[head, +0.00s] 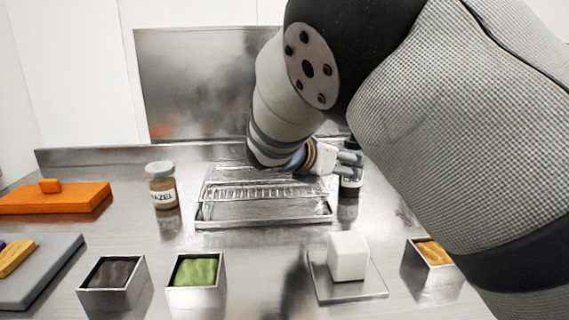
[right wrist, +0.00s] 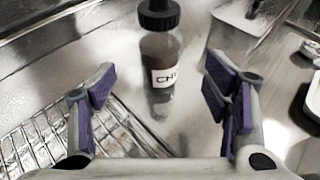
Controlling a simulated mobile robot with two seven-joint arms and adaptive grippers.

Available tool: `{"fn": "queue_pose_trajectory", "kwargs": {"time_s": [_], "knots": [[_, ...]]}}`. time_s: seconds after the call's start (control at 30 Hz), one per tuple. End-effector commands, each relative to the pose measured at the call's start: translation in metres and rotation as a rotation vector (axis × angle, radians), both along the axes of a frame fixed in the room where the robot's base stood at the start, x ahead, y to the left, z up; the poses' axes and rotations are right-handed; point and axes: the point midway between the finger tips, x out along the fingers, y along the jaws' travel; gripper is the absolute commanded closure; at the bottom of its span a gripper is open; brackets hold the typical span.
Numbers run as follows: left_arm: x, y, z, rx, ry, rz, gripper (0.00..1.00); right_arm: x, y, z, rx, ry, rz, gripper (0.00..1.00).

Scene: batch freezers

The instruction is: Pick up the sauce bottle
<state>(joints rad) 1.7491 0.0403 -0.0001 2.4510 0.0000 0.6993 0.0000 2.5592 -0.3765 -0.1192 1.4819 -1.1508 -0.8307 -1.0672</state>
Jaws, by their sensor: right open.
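The sauce bottle (right wrist: 161,52) is dark brown with a black cap and a white label starting "CH". It stands upright on the steel counter and shows between the fingers in the right wrist view, beyond their tips. In the head view the bottle (head: 350,183) is partly hidden behind my right gripper (head: 345,163). My right gripper also shows in the right wrist view (right wrist: 160,85), open with purple pads and nothing between them. The bottle appears apart from both fingers. My left gripper is not in view.
A steel tray with a wire rack (head: 264,212) lies left of the bottle. A labelled jar (head: 162,187) stands left of the tray. In front are steel tubs of green (head: 196,285) and dark (head: 112,287) contents, and a white block (head: 348,256). An orange board (head: 52,199) lies far left.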

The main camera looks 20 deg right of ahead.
Motion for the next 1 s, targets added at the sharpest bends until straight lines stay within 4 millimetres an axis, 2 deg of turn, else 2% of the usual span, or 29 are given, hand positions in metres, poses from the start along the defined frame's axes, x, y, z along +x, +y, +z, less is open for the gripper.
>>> {"fn": "queue_pose_trajectory", "kwargs": {"time_s": [0.03,0.17,0.4,0.5,0.7,0.93,1.0], "knots": [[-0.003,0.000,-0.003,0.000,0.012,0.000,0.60,0.006,-0.009,-0.010,0.002,0.009,-0.003,0.30],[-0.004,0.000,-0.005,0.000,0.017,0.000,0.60,0.014,-0.022,-0.015,0.002,0.005,-0.001,0.30],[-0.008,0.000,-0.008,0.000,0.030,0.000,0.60,0.035,-0.057,-0.030,0.004,0.005,-0.002,0.30],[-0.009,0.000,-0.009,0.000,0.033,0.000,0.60,0.039,-0.064,-0.032,0.001,0.004,-0.001,0.30],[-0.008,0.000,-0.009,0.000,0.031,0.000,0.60,0.040,-0.064,-0.030,0.001,0.001,0.000,0.30],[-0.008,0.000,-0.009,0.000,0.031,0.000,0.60,0.040,-0.064,-0.030,0.001,0.001,-0.001,0.82],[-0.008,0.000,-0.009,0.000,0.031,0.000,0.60,0.040,-0.064,-0.030,0.001,0.001,-0.001,0.82]]}}
